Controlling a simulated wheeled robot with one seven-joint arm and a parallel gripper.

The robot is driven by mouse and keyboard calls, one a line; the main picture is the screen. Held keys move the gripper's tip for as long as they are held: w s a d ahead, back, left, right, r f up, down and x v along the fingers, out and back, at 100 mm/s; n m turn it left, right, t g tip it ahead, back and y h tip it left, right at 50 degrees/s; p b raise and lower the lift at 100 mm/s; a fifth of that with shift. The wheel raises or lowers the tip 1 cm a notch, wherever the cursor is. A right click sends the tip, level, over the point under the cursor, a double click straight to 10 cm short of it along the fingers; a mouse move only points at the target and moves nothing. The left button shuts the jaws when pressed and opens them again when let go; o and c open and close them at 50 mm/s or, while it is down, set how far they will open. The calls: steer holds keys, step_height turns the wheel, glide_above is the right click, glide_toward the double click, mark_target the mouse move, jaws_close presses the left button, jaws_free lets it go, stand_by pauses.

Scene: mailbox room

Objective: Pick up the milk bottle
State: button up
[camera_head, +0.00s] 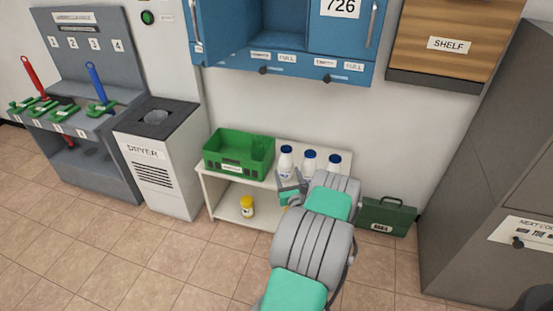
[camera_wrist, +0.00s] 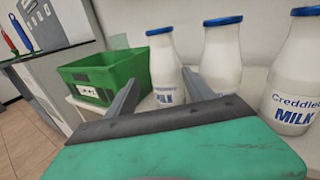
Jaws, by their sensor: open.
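Three white milk bottles with blue caps stand in a row on the top of a low white shelf unit (camera_head: 204,184). In the head view they are the left bottle (camera_head: 286,160), the middle bottle (camera_head: 308,162) and the right bottle (camera_head: 333,163). In the wrist view the left bottle (camera_wrist: 166,68) stands just beyond my gripper (camera_wrist: 161,92), roughly in line with the gap between the fingers. The middle bottle (camera_wrist: 222,55) and right bottle (camera_wrist: 299,80) are to its right. My gripper (camera_head: 291,184) is open and empty. The bottles' lower parts are partly hidden by it.
A green crate (camera_head: 238,152) stands on the shelf top left of the bottles. A yellow-capped bottle (camera_head: 247,207) is on the lower shelf. A blue mailbox cabinet (camera_head: 285,58) hangs above. A green case (camera_head: 386,217) is at right; a dryer (camera_head: 160,160) is at left.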

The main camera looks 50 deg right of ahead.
mark_target(286, 163)
steer(key=shift+m+h, duration=0.3)
steer(key=shift+m, duration=0.2)
steer(key=x, duration=0.2)
steer(key=f+b+x, duration=0.1)
steer(key=x, duration=0.2)
steer(key=b+x, duration=0.1)
steer(key=x, duration=0.1)
steer(key=shift+d+f, duration=0.25)
steer(key=shift+d, duration=0.25)
steer(key=shift+s, duration=0.1)
jaws_close()
steer(key=shift+r, duration=0.1)
